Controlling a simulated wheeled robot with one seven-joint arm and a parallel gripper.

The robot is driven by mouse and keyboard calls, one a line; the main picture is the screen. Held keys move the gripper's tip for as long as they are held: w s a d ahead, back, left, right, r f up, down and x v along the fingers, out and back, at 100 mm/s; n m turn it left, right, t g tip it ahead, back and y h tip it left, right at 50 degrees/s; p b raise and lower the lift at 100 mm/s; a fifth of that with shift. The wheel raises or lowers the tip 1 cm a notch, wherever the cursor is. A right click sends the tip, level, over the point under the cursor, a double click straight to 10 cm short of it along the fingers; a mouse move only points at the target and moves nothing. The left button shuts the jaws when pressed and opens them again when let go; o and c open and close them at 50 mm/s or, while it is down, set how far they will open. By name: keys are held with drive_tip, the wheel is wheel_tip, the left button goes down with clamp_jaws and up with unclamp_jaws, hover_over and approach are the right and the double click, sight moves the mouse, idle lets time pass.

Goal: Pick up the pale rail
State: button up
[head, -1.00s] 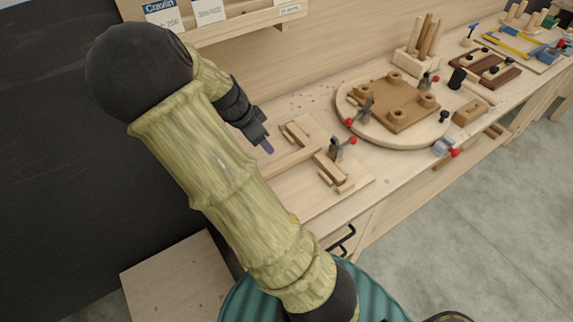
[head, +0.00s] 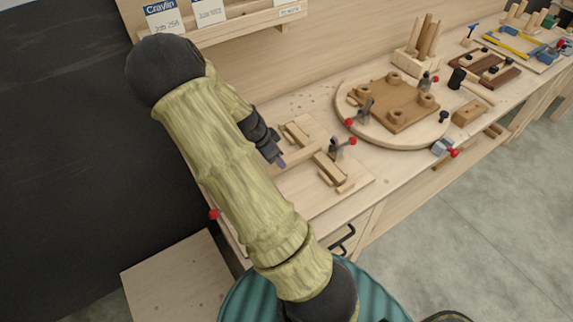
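A pale rail (head: 302,153) lies slantwise on the light wooden jig board (head: 335,195) on the bench, with its right end near the jig's crossbar (head: 322,162). Its left part is hidden behind my arm and gripper. My gripper (head: 281,162) points down over the visible rail's left part. It looks close to the rail, but I cannot tell whether it touches. Its fingers are small and seen from the side, so their opening does not show.
A toggle clamp with a red tip (head: 351,142) stands beside the jig's crossbar. To the right, a round turntable (head: 345,103) carries a brown board (head: 402,120) with pegs and more clamps. A shelf (head: 240,30) with cards overhangs the back. Another red knob (head: 214,214) shows left of my arm.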

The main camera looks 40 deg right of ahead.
drive_tip(key=p+x, duration=0.1)
drive_tip(key=x, duration=0.3)
drive_tip(key=shift+d+f, duration=0.15)
drive_tip(key=shift+f, duration=0.25)
drive_tip(key=c, duration=1.1)
drive_tip(key=shift+c, duration=0.2)
drive_tip(key=shift+w+r, duration=0.1)
drive_tip(key=shift+r, duration=0.05)
wheel_tip(320, 180, up, 10)
drive_tip(key=b, duration=0.1)
